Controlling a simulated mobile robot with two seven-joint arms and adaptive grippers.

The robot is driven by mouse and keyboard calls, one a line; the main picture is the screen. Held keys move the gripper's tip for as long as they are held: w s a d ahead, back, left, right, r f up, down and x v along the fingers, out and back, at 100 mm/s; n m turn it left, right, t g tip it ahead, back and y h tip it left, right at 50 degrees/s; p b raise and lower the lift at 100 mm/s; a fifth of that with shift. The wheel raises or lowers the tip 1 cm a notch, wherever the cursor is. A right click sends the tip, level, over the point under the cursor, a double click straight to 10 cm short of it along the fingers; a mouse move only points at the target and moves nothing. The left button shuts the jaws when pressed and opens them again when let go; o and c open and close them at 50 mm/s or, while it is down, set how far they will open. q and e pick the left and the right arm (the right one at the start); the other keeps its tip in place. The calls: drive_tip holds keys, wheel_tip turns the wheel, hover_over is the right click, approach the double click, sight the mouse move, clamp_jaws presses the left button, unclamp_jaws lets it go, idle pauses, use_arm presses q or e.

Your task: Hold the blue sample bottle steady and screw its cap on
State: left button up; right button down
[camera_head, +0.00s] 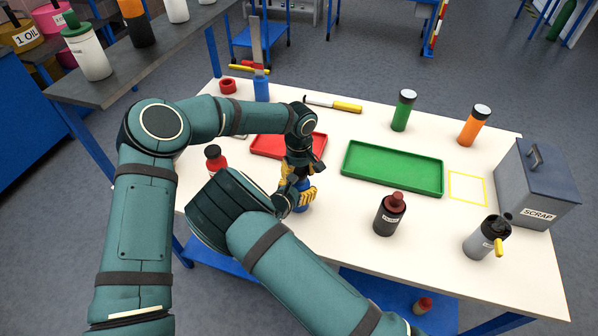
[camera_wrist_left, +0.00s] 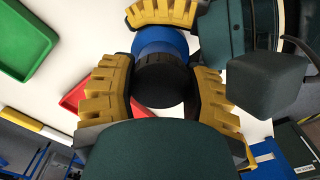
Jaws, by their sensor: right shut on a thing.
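The blue sample bottle (camera_head: 303,207) stands near the middle of the white table, mostly hidden by my grippers. In the left wrist view, its blue body (camera_wrist_left: 158,44) shows behind a round black cap (camera_wrist_left: 160,85). My right gripper (camera_head: 301,197) is shut on the bottle's body from the side. My left gripper (camera_head: 300,170) points down from above. In the left wrist view, its yellow fingers stand on both sides of the cap, apparently apart from it. The cap is over the bottle's top; I cannot tell how it sits on the thread.
A red tray (camera_head: 262,146) lies behind the grippers and a green tray (camera_head: 395,169) to their right. A red bottle (camera_head: 215,160) stands left. A dark bottle (camera_head: 389,215), a grey bottle (camera_head: 484,240) and a scrap bin (camera_head: 545,185) stand right. Green and orange bottles stand at the back.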

use_arm(q)
drive_tip(key=shift+c, duration=0.9)
drive_tip(key=shift+m, duration=1.6)
drive_tip(key=o, duration=1.3)
drive_tip(key=shift+r, duration=2.3)
